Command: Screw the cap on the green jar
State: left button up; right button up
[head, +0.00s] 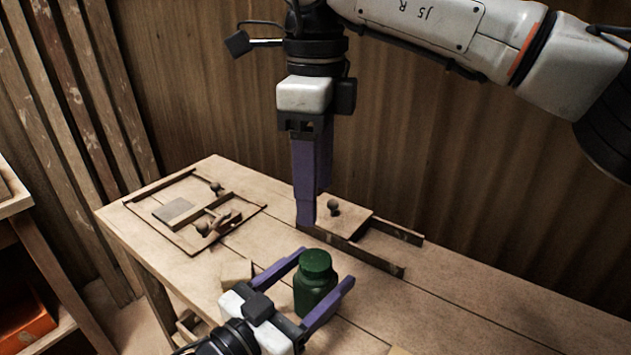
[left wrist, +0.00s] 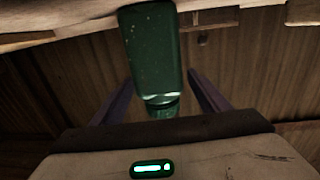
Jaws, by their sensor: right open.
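The green jar (head: 316,291) stands upright on the wooden table, and a green cap (head: 316,262) sits on its top. I cannot tell how tightly the cap sits. My left gripper (head: 326,267) is open, with its purple fingers on either side of the jar. In the left wrist view the jar (left wrist: 152,50) shows upside down between the fingers, with the cap (left wrist: 162,108) lowest and gaps on both sides. My right gripper (head: 314,207) points down, open and empty, behind and above the jar, apart from the cap.
A wooden board with a dark knob (head: 334,207) and dark rails (head: 396,231) lies behind the jar. A framed tray with a grey tile (head: 172,210) is at the far left. A small wooden block (head: 237,272) lies left of the jar. The table's right side is clear.

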pick_arm(q)
jog(key=v, duration=1)
jog(key=shift+s, duration=0.15)
